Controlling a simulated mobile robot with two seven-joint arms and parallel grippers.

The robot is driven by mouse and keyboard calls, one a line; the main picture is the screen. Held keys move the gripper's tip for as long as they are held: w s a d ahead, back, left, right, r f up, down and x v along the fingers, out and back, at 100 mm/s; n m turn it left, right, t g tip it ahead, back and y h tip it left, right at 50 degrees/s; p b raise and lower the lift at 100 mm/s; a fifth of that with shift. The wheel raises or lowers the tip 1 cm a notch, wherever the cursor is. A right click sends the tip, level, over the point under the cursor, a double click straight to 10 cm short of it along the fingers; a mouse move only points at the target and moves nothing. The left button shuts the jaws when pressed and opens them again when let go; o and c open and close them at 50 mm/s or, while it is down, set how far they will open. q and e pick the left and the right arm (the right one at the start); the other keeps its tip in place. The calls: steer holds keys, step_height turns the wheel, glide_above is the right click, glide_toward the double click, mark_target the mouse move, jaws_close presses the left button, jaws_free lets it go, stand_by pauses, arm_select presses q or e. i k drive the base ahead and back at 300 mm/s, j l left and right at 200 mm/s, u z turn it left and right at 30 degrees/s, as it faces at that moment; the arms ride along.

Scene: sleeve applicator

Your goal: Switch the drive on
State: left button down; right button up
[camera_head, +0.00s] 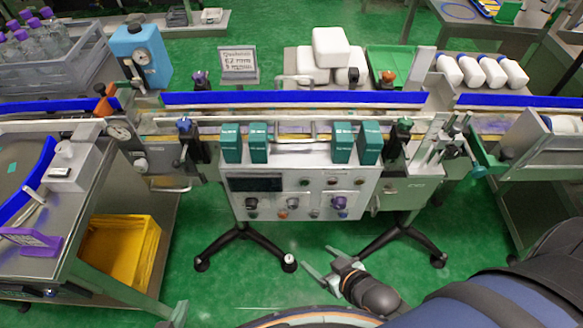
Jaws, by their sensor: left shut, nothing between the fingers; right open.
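A grey control box (300,180) stands on a pedestal with black legs in the middle of the view, in front of the conveyor. Its face has a dark display (256,184) at the left, several small buttons and lamps at the right, and a row of knobs below, including a black knob (251,203) and a purple knob (339,202). The labels are too small to read, so I cannot tell which control is the drive switch. My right gripper (319,266) is open and empty, low in front of the box and apart from it. My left gripper is not in view.
Teal cartons (231,143) stand in two groups above the box. The conveyor's blue rail (290,98) runs behind. A yellow crate (120,250) sits under the left bench. The pedestal's legs (240,238) spread near my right gripper. Green floor is clear between left bench and pedestal.

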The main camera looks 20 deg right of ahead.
mark_target(340, 202)
steer(key=z, duration=1.15)
